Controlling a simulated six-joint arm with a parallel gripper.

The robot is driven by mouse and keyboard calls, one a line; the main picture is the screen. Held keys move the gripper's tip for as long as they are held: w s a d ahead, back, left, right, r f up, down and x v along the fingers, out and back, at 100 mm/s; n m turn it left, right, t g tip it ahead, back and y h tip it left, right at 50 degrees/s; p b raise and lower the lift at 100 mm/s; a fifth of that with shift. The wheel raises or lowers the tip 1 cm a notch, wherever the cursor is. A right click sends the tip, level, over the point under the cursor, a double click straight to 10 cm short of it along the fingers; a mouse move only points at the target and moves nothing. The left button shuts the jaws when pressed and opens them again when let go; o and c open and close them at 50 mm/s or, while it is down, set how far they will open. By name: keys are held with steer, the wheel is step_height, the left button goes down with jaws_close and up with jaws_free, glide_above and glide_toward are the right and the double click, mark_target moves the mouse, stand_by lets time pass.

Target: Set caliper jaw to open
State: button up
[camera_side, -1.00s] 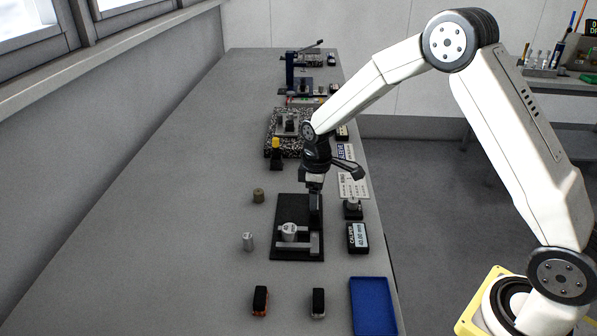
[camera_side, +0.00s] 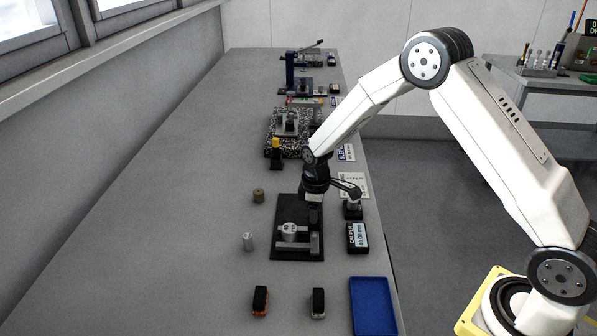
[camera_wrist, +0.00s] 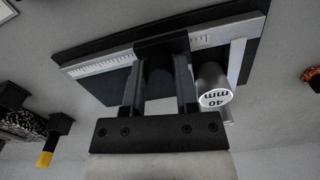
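The caliper (camera_side: 300,248) lies on a black base plate (camera_side: 285,214) in the side view, and its ruled silver beam (camera_wrist: 105,63) crosses the wrist view. A silver cylinder marked 40 mm (camera_wrist: 215,97) stands beside it and also shows in the side view (camera_side: 290,231). My gripper (camera_wrist: 160,70) points down over the caliper's dark sliding jaw (camera_wrist: 160,47). Its two fingers are apart, one on each side of a dark upright grip on the jaw. I cannot tell whether they press on it. The display (camera_side: 358,237) reads 40.00 mm.
Left of the plate stand a silver cylinder (camera_side: 248,241) and a brown one (camera_side: 258,195). A speckled block (camera_side: 270,130) stands farther back. The table's left side is clear.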

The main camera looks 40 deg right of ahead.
jaws_close()
stand_by(1.1)
